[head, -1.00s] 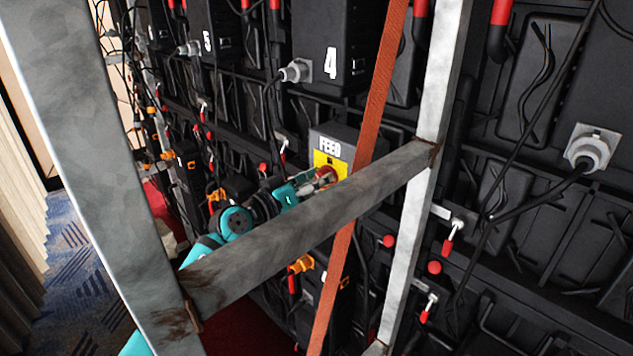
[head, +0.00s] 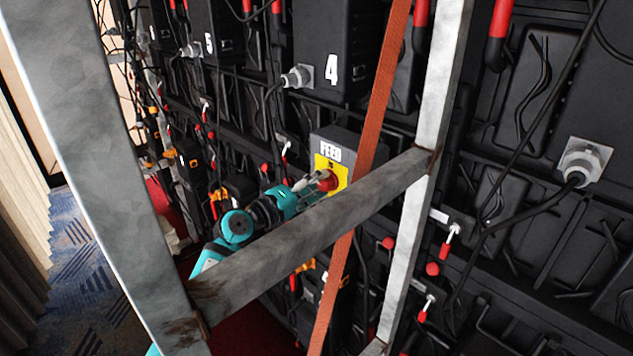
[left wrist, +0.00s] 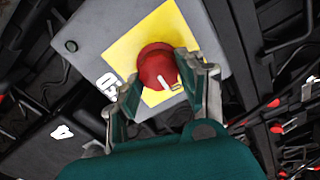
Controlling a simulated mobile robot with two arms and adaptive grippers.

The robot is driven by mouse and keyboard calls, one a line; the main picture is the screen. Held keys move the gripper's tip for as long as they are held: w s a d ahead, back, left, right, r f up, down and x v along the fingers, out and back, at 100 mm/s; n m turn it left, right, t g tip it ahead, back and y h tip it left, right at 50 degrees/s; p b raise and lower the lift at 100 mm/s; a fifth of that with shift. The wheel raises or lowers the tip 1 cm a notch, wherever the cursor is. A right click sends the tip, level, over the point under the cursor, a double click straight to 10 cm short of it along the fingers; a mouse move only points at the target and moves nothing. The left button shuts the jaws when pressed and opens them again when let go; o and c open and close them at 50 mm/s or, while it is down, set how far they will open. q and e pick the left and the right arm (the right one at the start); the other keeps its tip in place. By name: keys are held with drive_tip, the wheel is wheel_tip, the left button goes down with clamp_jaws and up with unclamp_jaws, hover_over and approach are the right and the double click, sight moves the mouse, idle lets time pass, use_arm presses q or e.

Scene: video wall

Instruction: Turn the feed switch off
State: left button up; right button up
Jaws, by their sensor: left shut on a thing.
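The feed switch is a red rotary knob (head: 327,181) on a yellow plate (head: 333,166), on a grey box labelled FEED (head: 343,143). In the left wrist view the red knob (left wrist: 157,67) shows a white pointer mark on its face. My left gripper (head: 316,185) reaches in behind the metal crossbar. In the left wrist view its two fingers (left wrist: 160,88) are closed around the knob, one on each side. The crossbar hides part of my left arm. My right gripper is in neither view.
A metal frame with a slanting crossbar (head: 300,240) and upright (head: 430,130) stands in front of the wall. An orange strap (head: 376,130) hangs just right of the feed box. Black cabinets, cables and a plug (head: 585,160) fill the wall.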

use_arm(q)
drive_tip(key=shift+n, duration=0.4)
drive_tip(key=o, duration=1.2)
drive_tip(key=shift+c, duration=0.2)
drive_tip(key=v, duration=1.2)
